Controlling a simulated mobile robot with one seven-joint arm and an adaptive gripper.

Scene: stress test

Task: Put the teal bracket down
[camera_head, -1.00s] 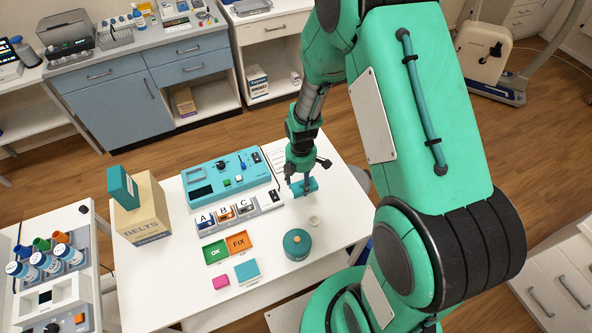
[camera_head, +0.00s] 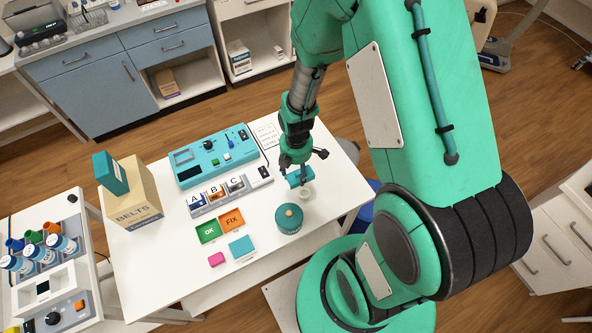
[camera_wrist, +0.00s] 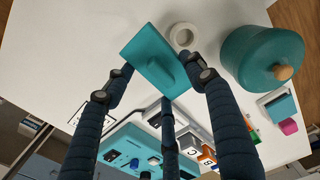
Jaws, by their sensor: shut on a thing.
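The teal bracket (camera_head: 294,180) is in my gripper (camera_head: 299,181), over the right part of the white table (camera_head: 330,190). In the wrist view my gripper (camera_wrist: 167,84) has its dark fingers around the bracket (camera_wrist: 146,50), whose flat plate and raised rib show. I cannot tell whether the bracket touches the table. A small white ring (camera_head: 305,195) lies close in front of it in the head view; it also shows in the wrist view (camera_wrist: 183,36).
A round teal pot (camera_head: 289,219) with a knob stands near the front edge. A teal console (camera_head: 212,160), the A-B-C bins (camera_head: 215,199), OK and FIX trays (camera_head: 231,219), pink and teal blocks (camera_head: 216,259) and a BELTS box (camera_head: 135,207) fill the left and middle.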

